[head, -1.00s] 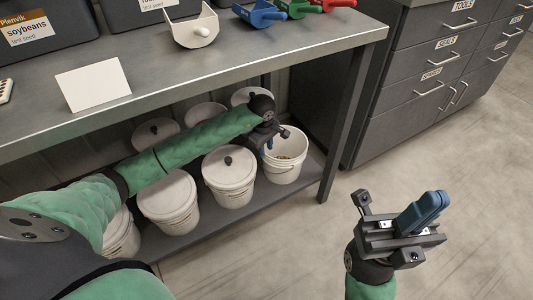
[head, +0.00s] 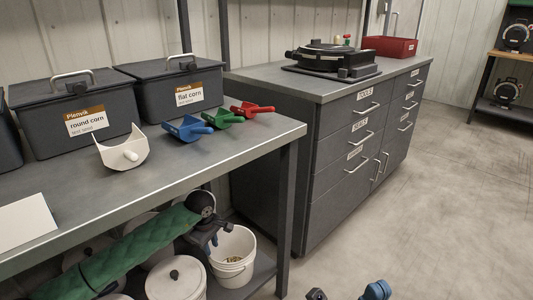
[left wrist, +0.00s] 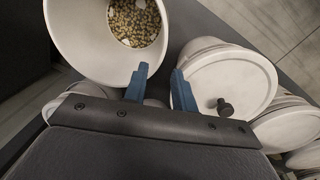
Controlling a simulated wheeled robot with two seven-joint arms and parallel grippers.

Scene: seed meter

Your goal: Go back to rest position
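My left gripper (head: 212,244) is at the end of the green-sleeved arm that reaches under the bench, just left of an open white bucket (head: 234,258). In the left wrist view its two blue fingers (left wrist: 160,84) stand apart with nothing between them. The open bucket (left wrist: 82,52) is beyond them to the left, with mixed seeds (left wrist: 136,22) in its bottom. My right gripper (head: 377,290) shows only as a blue fingertip part at the bottom edge; its fingers look together, and the rest is out of view.
Lidded white buckets (head: 176,280) stand beside the open bucket on the lower shelf. The bench top (head: 190,172) and bench leg (head: 287,215) are close to my left arm. Scoops and seed boxes sit on the bench. A drawer cabinet (head: 318,180) stands behind; the floor at right is clear.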

